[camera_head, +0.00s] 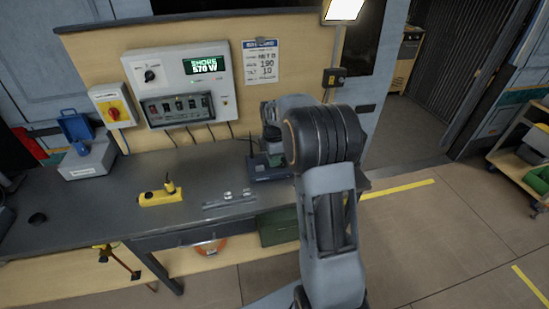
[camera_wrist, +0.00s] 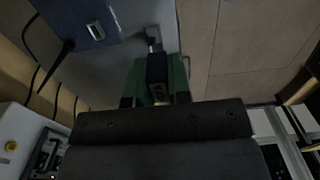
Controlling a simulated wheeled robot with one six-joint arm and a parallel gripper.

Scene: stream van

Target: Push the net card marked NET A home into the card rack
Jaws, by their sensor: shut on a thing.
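My gripper (camera_head: 271,140) reaches down over the bench, partly hidden by my arm in the head view. In the wrist view my gripper (camera_wrist: 159,101) is shut on a green card with a dark block at its middle (camera_wrist: 158,72); I take it for the net card. No NET A mark is legible. A dark blue unit with a thin antenna (camera_head: 262,172), seemingly the card rack, is right at the card; it shows at the wrist view's upper left (camera_wrist: 92,22). Seating depth cannot be told.
A yellow box (camera_head: 160,197) and a grey strip with small knobs (camera_head: 230,200) lie on the bench (camera_head: 110,207). A power panel (camera_head: 180,85) with cables and a label sheet (camera_head: 261,61) are on the back board.

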